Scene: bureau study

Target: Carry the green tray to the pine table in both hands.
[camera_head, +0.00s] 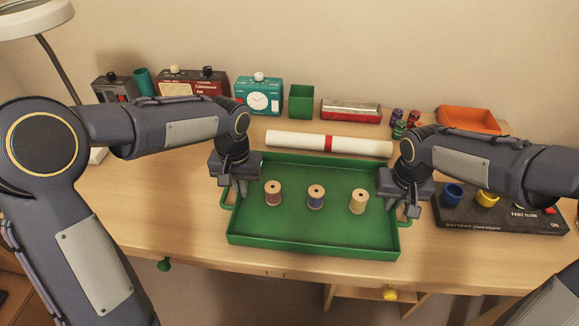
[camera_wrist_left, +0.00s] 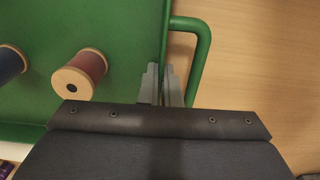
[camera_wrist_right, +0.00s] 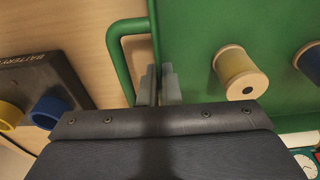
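The green tray (camera_head: 315,242) is level on, or just above, the light wood desk; I cannot tell which. It holds three upright spools: red (camera_head: 273,194), blue (camera_head: 316,197) and yellow (camera_head: 359,201). My left gripper (camera_head: 239,190) is at its left end, fingers closed on either side of the end wall by the handle (camera_wrist_left: 203,60). My right gripper (camera_head: 402,207) does the same at the right end, by the other handle (camera_wrist_right: 118,55). The fingertips are partly hidden in the head view. No separate pine table can be made out.
A battery charger (camera_head: 490,216) lies close to the tray's right. A white roll with a red band (camera_head: 328,143) lies behind it. The desk's left side is clear.

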